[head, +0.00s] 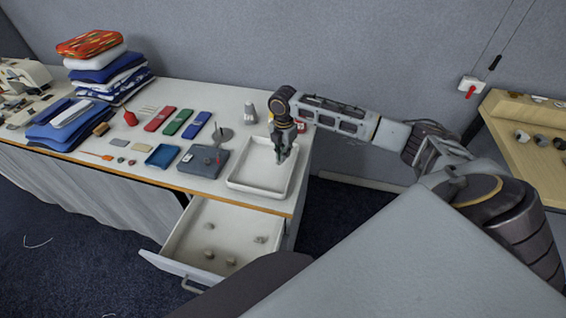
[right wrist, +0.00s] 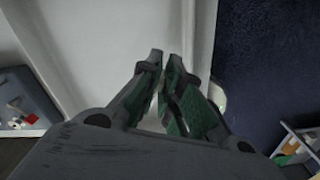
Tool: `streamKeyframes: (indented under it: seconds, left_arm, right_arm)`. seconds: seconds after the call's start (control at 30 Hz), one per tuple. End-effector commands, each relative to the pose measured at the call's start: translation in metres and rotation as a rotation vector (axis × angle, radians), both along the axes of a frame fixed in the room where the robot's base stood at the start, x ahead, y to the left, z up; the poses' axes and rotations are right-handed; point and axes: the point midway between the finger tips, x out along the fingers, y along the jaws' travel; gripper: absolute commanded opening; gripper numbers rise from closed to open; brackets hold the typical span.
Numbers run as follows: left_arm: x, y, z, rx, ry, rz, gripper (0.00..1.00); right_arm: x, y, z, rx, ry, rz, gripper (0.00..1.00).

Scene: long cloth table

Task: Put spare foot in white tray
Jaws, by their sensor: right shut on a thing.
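The white tray (head: 236,184) stands at the right end of the table, above an open drawer. My right gripper (head: 282,157) points down over the right part of the tray. In the right wrist view the fingers of my right gripper (right wrist: 164,60) are close together above the pale tray floor (right wrist: 105,50). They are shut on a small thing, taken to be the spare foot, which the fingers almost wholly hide. Whether it touches the tray floor I cannot tell. My left gripper is not in view.
The open drawer (head: 225,225) holds several small grey pieces. Folded cloths (head: 104,70) are stacked at the far left.

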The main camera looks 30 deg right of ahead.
Motion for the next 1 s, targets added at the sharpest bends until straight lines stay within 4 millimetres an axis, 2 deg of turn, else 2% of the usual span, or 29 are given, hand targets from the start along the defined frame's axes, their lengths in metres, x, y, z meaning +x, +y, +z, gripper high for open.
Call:
streamKeyframes:
  seconds: [0.37,0.7,1.0]
  left_arm:
    - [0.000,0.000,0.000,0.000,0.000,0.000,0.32]
    - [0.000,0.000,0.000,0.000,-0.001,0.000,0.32]
    - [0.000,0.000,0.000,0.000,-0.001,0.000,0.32]
  right_arm:
    - [0.000,0.000,-0.004,0.000,0.001,0.000,0.00]
    - [-0.001,0.000,-0.041,0.000,0.002,0.000,0.00]
    - [0.000,0.000,-0.050,-0.001,-0.001,0.000,0.00]
